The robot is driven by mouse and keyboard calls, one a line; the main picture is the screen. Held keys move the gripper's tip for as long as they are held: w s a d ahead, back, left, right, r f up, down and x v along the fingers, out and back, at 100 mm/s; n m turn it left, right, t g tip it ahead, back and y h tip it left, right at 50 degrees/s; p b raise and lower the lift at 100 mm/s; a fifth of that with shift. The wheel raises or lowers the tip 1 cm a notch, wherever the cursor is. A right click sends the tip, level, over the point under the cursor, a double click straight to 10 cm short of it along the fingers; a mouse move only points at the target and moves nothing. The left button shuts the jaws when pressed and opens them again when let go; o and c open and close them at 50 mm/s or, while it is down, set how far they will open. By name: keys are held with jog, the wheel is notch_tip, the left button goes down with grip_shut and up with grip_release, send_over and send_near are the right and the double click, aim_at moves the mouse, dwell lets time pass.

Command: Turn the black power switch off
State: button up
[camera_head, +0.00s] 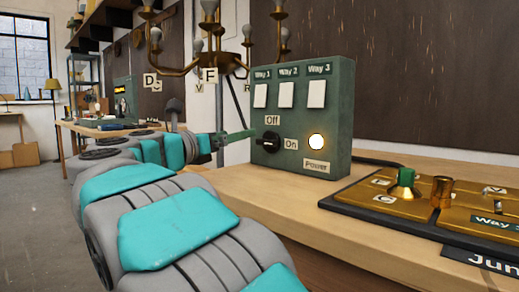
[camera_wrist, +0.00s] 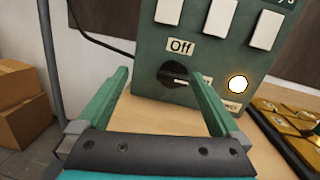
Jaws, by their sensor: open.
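The black power switch (camera_head: 271,142) is a round knob low on the front of a green switch box (camera_head: 345,105). An "Off" label sits above it and an "On" label to its right. The pale mark on the knob (camera_wrist: 173,75) points right, toward "On". A round lamp (camera_head: 316,141) above the "Power" label glows. My gripper (camera_wrist: 165,100) is open and empty in front of the box. In the wrist view the knob shows between its two green fingers, a little beyond the tips. In the head view one finger reaches close to the knob; I cannot tell if it touches.
Three white rocker switches (camera_head: 286,95) sit above the knob. A brass junction board (camera_head: 360,192) lies on the wooden bench (camera_head: 260,205) at right. A chandelier (camera_head: 205,60) hangs behind the box. Cardboard boxes (camera_wrist: 30,105) stand at left in the wrist view.

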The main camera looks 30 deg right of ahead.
aim_at(263, 144)
jog(key=shift+s+d+f+m+g, duration=0.2)
jog(key=shift+s+f+m+g, duration=0.8)
jog(key=shift+f+m, duration=0.2)
jog(key=shift+d+f, duration=0.1)
jog(key=shift+d, duration=0.05)
jog(key=x, duration=0.7)
jog(key=shift+d+p, duration=0.3)
jog(key=c, duration=1.2)
jog(key=shift+w+f, duration=0.1)
jog(key=shift+f, duration=0.05)
jog(key=shift+c, duration=0.2)
